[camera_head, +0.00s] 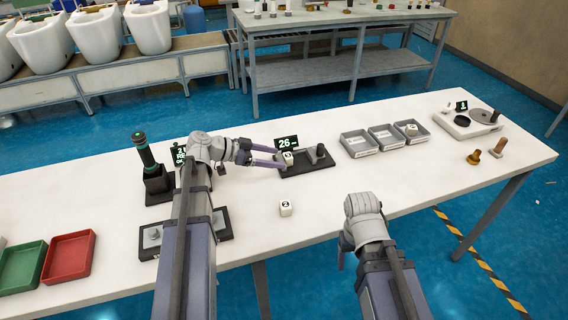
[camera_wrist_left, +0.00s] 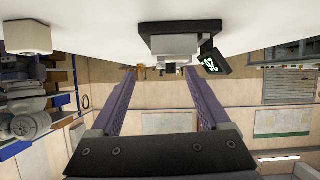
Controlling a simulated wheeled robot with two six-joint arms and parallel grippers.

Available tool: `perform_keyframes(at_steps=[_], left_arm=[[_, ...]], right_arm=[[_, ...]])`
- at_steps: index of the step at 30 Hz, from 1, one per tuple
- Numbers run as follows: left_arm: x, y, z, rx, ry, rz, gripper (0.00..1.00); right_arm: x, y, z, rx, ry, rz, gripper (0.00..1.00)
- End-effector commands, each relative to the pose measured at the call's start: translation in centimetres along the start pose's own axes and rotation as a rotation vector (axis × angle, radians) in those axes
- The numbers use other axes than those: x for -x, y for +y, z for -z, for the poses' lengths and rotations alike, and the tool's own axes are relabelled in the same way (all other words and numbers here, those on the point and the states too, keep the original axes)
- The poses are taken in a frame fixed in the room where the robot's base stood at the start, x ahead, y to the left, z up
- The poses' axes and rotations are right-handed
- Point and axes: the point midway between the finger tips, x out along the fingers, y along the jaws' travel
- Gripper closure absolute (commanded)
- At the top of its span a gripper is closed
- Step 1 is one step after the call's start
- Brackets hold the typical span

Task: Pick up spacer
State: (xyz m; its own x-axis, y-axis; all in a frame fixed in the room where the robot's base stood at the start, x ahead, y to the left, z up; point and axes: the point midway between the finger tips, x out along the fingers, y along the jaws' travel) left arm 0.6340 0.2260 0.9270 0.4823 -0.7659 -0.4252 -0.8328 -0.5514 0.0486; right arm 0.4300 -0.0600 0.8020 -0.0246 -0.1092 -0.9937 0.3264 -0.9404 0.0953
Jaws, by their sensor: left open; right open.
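A white block with a dark number (camera_head: 288,157) sits at the left part of a dark fixture (camera_head: 310,167). Another white numbered block (camera_head: 286,208) lies on the bare table in front of it. I cannot tell which one is the spacer. My left gripper (camera_head: 278,158) is open, its purple fingers reaching right to the block on the fixture. In the left wrist view, which is upside down, the open fingers (camera_wrist_left: 160,75) point at the fixture (camera_wrist_left: 181,28) and a pale grey block on it (camera_wrist_left: 177,46). My right gripper (camera_head: 342,258) is open and empty, partly hidden by its wrist.
A display reading 26 (camera_head: 287,142) stands behind the fixture. Small grey trays (camera_head: 358,144) lie to the right, a scale-like device (camera_head: 466,122) further right. A dark upright tool (camera_head: 145,152) and green (camera_head: 22,268) and red trays (camera_head: 69,257) are left.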

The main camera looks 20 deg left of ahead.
Motion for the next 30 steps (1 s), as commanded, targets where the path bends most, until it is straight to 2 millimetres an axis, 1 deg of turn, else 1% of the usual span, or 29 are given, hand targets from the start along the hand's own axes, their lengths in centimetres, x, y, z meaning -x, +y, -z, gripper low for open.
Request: perform_keyframes(at_steps=[1,3,8,11,16,23,26,30], left_arm=[[0.5,-0.7,-0.3,-0.015,0.020,0.015,0.20],[0.9,-1.2,-0.2,-0.033,0.040,0.025,0.20],[1.1,-1.3,-0.1,-0.042,0.051,0.030,0.20],[0.4,-1.3,-0.1,-0.043,0.049,0.028,0.20],[-1.4,-1.3,-0.1,-0.042,0.048,0.027,0.20],[-2.0,-1.4,-0.1,-0.041,0.047,0.028,0.20],[-3.1,-1.4,-0.3,-0.041,0.047,0.027,0.20],[-5.2,-1.5,-0.5,-0.042,0.047,0.026,0.20]], right_arm=[[-0.6,-0.1,0.0,0.000,0.000,0.000,0.30],[-0.7,-0.1,0.0,0.000,0.000,0.000,0.30],[-0.7,-0.1,0.0,0.000,0.000,0.000,0.30],[-1.0,-0.1,0.0,0.000,0.000,0.000,0.30],[-1.7,-0.2,0.1,0.000,0.000,0.000,0.30],[-2.0,-0.2,0.1,0.000,0.000,0.000,0.30],[-2.6,-0.2,0.1,0.000,0.000,0.000,0.30],[-3.7,-0.3,0.2,0.000,0.000,0.000,0.30]])
